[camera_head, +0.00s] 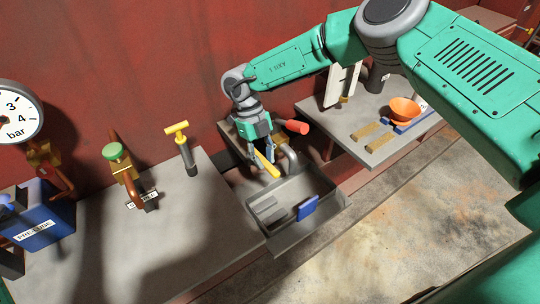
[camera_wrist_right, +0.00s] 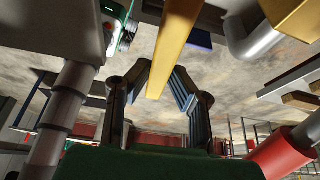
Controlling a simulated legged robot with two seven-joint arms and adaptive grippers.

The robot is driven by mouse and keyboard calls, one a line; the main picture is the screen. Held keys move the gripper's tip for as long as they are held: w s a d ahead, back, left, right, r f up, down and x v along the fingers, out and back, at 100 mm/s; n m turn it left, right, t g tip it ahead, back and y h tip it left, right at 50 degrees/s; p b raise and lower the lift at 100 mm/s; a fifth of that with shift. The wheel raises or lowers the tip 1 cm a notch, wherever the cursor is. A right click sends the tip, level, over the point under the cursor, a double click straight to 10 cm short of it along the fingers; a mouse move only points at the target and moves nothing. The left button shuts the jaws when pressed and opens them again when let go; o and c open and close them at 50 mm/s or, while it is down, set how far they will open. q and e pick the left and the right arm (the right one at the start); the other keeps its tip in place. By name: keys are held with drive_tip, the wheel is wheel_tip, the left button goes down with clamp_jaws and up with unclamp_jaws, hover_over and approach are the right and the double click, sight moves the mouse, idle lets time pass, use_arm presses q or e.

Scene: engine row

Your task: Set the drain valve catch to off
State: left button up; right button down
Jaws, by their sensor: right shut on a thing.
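A yellow bar-shaped handle (camera_head: 265,164), which looks like the drain valve's lever, slants above the back edge of a grey tray. My right gripper (camera_head: 263,150) reaches down from the wall side and is shut on this handle. In the right wrist view the yellow bar (camera_wrist_right: 173,50) runs between the two dark fingers of the gripper (camera_wrist_right: 164,76). A curved grey pipe (camera_head: 291,155) is just right of the handle. The catch and any off marking cannot be made out. My left gripper is not in view.
A red cylindrical grip (camera_head: 297,127) sticks out close right of my gripper. The grey tray (camera_head: 335,203) holds a blue block (camera_head: 307,207). A yellow T-handle (camera_head: 177,128) and a green-topped valve (camera_head: 114,151) stand left. An orange bowl (camera_head: 404,110) sits on the right bench.

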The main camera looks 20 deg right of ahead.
drive_tip(key=shift+w+a+r+m, duration=0.1)
drive_tip(key=shift+a+m, duration=0.1)
drive_tip(key=shift+m, duration=0.2)
drive_tip(key=c, duration=1.4)
unclamp_jaws()
drive_tip(key=shift+c, duration=0.2)
drive_tip(key=shift+w+a+r, duration=0.1)
drive_tip(key=shift+r, duration=0.15)
drive_tip(key=d+v, duration=0.1)
drive_tip(key=v, duration=1)
drive_tip(key=shift+w+a, duration=0.2)
drive_tip(key=shift+a, duration=0.15)
